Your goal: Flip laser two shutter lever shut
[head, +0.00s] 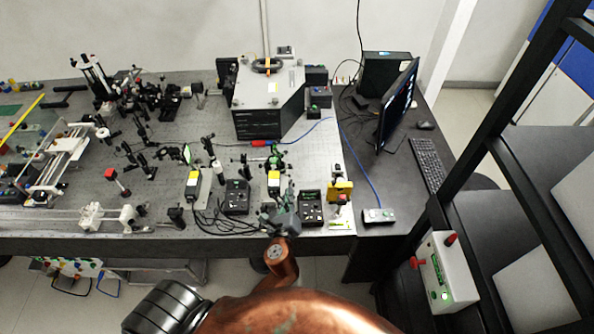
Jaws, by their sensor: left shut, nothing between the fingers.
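My left gripper (282,212) reaches in over the front edge of the optical bench from my copper-coloured arm. Its fingers are shut and small in the picture, with nothing seen between them. Just beyond it in the picture stands a laser module with a yellow label (274,180). A second similar module (193,183) stands to the left. I cannot read which one is laser two. The shutter lever is too small to make out, and the gripper may hide part of that area. I cannot tell whether the gripper touches anything. My right gripper is not in view.
Black controller boxes stand beside the modules, one on the left (236,198) and one on the right (311,208). A yellow block (340,187) is further right. A large grey instrument (268,100) stands behind. Black cables lie between the modules. A dark shelf rack (475,190) stands at the right.

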